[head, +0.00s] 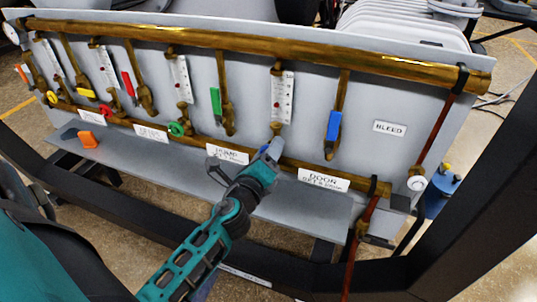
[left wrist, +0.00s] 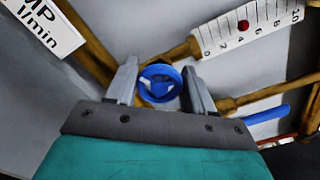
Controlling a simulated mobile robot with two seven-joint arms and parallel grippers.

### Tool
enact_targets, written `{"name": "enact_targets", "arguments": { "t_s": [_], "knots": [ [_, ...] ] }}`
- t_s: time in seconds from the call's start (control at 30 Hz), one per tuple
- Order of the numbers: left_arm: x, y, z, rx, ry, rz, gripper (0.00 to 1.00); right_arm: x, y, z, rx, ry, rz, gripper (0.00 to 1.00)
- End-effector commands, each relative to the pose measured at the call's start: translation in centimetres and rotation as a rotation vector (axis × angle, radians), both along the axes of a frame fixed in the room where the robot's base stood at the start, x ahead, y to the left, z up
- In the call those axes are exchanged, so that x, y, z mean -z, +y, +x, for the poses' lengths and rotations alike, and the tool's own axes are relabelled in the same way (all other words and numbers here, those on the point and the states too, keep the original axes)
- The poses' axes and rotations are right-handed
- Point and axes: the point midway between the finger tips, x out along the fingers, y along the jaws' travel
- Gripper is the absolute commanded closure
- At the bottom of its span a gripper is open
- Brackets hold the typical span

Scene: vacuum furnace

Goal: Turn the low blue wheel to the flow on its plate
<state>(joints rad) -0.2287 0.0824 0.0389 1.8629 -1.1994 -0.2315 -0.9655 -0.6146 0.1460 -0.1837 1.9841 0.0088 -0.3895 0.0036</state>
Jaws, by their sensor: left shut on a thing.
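The low blue wheel (left wrist: 160,83) sits between the two fingers of my left gripper (left wrist: 161,92) in the left wrist view. In the head view my left gripper (head: 266,154) is at the lower brass pipe, shut on the wheel and mostly hiding it. The door plate (head: 323,180) is just right of the gripper; its flow figure is too small to read surely. The flow gauge (head: 283,97) stands above the wheel. In the left wrist view its scale (left wrist: 262,18) shows a red float (left wrist: 243,25) partway along. My right gripper is not in view.
A blue lever (head: 333,125) hangs right of the gauge. The pump plate (head: 228,153) is left of the gripper. Green (head: 176,128), red (head: 116,113) and yellow (head: 52,97) wheels line the lower pipe. An orange piece (head: 88,140) lies on the grey shelf (head: 285,207).

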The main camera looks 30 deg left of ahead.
Motion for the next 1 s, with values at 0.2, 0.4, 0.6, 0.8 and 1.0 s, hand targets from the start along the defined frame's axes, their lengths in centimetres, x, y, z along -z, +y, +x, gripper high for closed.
{"name": "enact_targets", "arguments": {
  "t_s": [0.2,0.4,0.6,0.8,1.0],
  "knots": [
    [0.17,0.04,-0.03,-0.001,-0.049,-0.204,0.78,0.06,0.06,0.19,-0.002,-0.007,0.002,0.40],
    [0.17,0.07,-0.04,-0.002,-0.090,-0.378,0.78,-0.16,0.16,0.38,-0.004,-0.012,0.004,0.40],
    [0.19,0.07,-0.03,-0.002,-0.125,-0.523,0.78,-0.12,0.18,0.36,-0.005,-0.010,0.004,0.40],
    [0.20,0.11,-0.03,-0.001,-0.149,-0.621,0.78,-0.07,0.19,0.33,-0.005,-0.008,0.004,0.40],
    [0.23,0.11,-0.03,-0.001,-0.162,-0.676,0.78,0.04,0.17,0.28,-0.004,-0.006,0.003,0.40]
  ]
}}
